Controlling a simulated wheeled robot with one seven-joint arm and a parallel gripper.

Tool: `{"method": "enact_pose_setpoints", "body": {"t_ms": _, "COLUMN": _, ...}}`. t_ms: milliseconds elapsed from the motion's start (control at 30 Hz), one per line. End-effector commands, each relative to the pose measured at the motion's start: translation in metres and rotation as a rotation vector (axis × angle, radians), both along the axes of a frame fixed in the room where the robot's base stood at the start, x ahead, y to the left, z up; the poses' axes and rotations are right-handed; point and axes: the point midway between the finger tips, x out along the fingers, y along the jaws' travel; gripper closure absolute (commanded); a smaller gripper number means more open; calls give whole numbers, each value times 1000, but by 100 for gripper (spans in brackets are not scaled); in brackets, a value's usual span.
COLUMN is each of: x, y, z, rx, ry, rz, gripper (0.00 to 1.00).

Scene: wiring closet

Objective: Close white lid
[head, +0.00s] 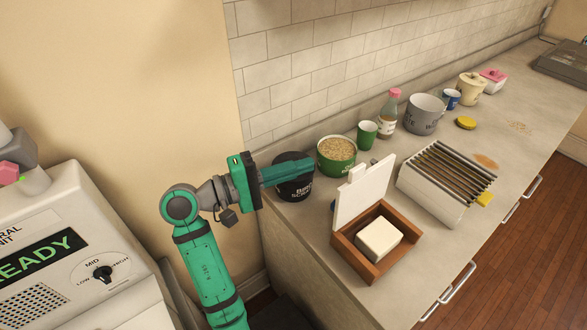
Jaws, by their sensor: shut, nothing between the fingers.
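The white lid (362,194) stands open, nearly upright, at the back edge of a brown wooden box (375,275). A small tab sticks up from its top edge. A white block (379,238) sits inside the open box. My gripper (308,171) is at the end of the green arm, to the left of the lid. Its fingers are shut and empty. In the picture it overlaps the dark pot (294,188), and I cannot tell whether it touches it. It is apart from the lid.
Behind the lid stand a green bowl of grainy food (336,157), a green cup (367,135), a bottle (388,116) and a grey pot (424,114). A slatted white rack (440,190) stands close to the box's right. The counter's front strip (405,296) is clear.

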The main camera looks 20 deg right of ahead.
Motion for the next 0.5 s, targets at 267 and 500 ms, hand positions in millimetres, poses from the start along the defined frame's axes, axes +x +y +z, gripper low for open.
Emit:
{"method": "enact_pose_setpoints", "body": {"t_ms": 267, "x": 4, "y": -53, "z": 0, "rx": 1, "ry": 0, "rz": -2, "gripper": 100}}
{"method": "enact_pose_setpoints", "body": {"t_ms": 500, "x": -18, "y": -70, "z": 2, "rx": 0, "ry": -2, "rz": 2, "gripper": 100}}
